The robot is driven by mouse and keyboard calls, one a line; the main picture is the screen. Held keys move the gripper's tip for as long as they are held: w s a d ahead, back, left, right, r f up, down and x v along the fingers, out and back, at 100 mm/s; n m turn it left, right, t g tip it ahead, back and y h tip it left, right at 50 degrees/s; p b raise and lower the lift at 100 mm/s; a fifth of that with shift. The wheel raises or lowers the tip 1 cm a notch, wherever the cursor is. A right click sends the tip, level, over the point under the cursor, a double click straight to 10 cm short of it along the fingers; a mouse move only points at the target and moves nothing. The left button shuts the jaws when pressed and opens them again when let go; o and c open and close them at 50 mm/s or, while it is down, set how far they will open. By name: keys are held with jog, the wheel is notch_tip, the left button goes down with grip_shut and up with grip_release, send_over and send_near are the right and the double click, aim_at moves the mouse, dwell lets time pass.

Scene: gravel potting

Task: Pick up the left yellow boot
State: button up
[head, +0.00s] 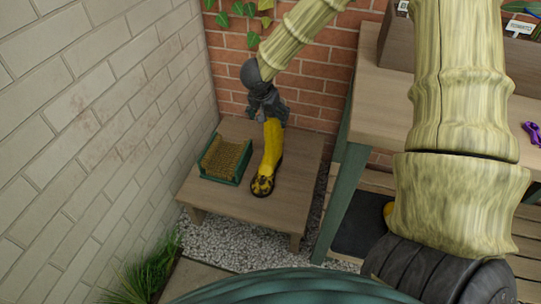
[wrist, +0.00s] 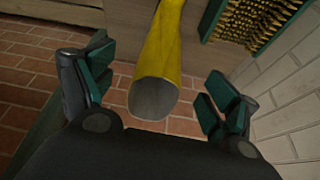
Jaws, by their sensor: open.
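A yellow boot (head: 272,148) with a dark-patterned toe stands upright on a low wooden bench (head: 300,165). My gripper (head: 272,112) is over the boot's top in the head view and partly hides it. In the wrist view the boot (wrist: 168,52) shows its open grey top between my fingers. My gripper (wrist: 157,82) is open, with fingers on either side of the boot and visible gaps to both. A small yellow piece (head: 388,210) shows low behind my arm, mostly hidden; I cannot tell whether it is another boot.
A green-framed boot brush (head: 227,158) sits on the bench left of the boot; it also shows in the wrist view (wrist: 250,18). A pale block wall (head: 90,120) is at left, brick behind. A taller wooden table (head: 385,100) stands right. Gravel (head: 235,240) lies in front.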

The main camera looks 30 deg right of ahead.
aim_at(270, 121)
jog(key=b+x, duration=0.2)
jog(key=x, duration=0.2)
jog(key=shift+w+d+f, duration=0.1)
jog(key=shift+w+f, duration=0.2)
jog(key=shift+r, duration=0.1)
grip_shut()
